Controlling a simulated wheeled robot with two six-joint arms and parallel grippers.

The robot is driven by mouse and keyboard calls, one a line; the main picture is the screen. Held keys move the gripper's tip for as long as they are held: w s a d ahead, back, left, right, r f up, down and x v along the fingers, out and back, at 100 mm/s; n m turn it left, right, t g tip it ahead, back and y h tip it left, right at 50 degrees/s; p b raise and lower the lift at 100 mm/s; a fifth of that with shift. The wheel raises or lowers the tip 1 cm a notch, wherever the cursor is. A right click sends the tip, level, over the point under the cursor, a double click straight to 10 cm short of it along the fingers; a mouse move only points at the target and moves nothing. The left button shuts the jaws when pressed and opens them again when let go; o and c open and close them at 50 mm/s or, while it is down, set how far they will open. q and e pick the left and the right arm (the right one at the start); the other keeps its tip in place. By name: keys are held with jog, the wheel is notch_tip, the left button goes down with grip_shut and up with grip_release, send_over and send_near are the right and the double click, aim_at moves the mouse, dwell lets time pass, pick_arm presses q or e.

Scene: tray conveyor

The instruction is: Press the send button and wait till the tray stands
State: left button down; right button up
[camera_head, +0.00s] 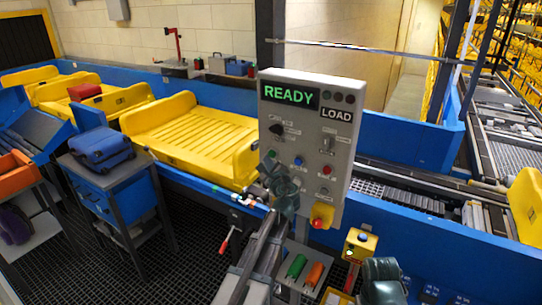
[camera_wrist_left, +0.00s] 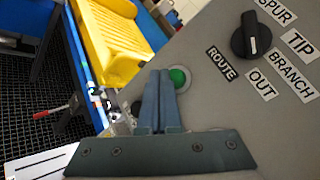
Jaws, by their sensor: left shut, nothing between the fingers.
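The grey control panel (camera_head: 305,120) has a lit green READY display (camera_head: 289,95) and a LOAD label (camera_head: 337,115). My left gripper (camera_head: 274,168) is at the panel's lower left. In the left wrist view its fingers (camera_wrist_left: 160,74) are shut and empty, with the tips beside a round green button (camera_wrist_left: 179,77); I cannot tell whether they touch it. A blue button (camera_head: 298,161) and a red button (camera_head: 326,169) sit further right. The nearest yellow tray (camera_head: 190,130) lies empty on the conveyor behind the panel. My right gripper (camera_head: 384,282) is at the bottom; its jaw state is unclear.
A red stop knob (camera_head: 322,215) is at the panel's bottom. A blue suitcase (camera_head: 100,148) lies on a stand at left. Another yellow tray further back holds a red item (camera_head: 84,91).

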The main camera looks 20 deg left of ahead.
pick_arm(q)
jog(key=shift+w, duration=0.15)
dwell(0.4)
jog(key=shift+w, duration=0.25)
jog(key=shift+w+d, duration=0.15)
jog(key=shift+w, duration=0.4)
dwell(0.8)
jog(key=shift+s, duration=0.95)
